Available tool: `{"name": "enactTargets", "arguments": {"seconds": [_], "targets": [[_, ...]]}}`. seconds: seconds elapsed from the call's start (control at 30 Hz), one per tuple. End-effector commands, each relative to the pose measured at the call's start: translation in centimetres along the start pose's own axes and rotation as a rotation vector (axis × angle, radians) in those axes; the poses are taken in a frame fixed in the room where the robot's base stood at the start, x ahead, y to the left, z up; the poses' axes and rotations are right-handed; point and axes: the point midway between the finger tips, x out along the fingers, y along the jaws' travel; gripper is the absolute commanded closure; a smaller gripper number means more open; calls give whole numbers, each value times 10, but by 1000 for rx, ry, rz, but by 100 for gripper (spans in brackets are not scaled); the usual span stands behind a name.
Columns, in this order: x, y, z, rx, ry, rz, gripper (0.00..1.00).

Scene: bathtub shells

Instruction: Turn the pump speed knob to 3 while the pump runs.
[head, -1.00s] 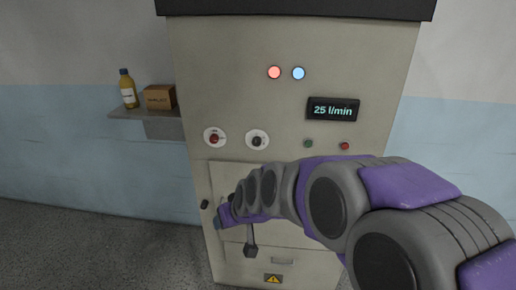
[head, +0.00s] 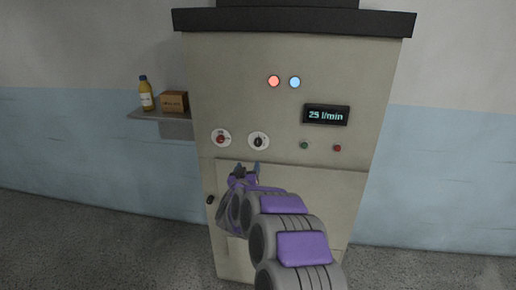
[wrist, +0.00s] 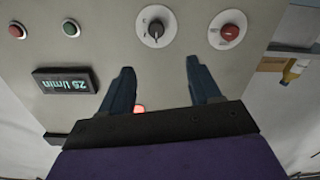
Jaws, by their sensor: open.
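The black knob (head: 258,142) on a white round dial sits on the front of the beige cabinet. The display (head: 326,115) reads 25 l/min. The red lamp (head: 273,81) and blue lamp (head: 295,82) are lit. My gripper (head: 244,168) is open and empty, just below the two knobs. Its fingers (wrist: 162,70) are apart in the wrist view, touching neither knob.
A green button (head: 304,146) and a red button (head: 337,148) sit under the display. A shelf (head: 150,114) at left holds a yellow bottle (head: 146,95) and a brown box (head: 174,101). The lower panel has a dark handle (head: 210,200).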

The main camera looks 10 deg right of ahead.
Motion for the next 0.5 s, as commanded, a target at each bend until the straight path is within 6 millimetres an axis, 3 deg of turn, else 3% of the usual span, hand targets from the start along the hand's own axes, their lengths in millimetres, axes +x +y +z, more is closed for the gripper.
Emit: {"name": "enactTargets", "arguments": {"seconds": [0.27,0.5], "targets": [[13,3,3,-12,14,26,37],[41,5,3,-12,14,24,37]]}}
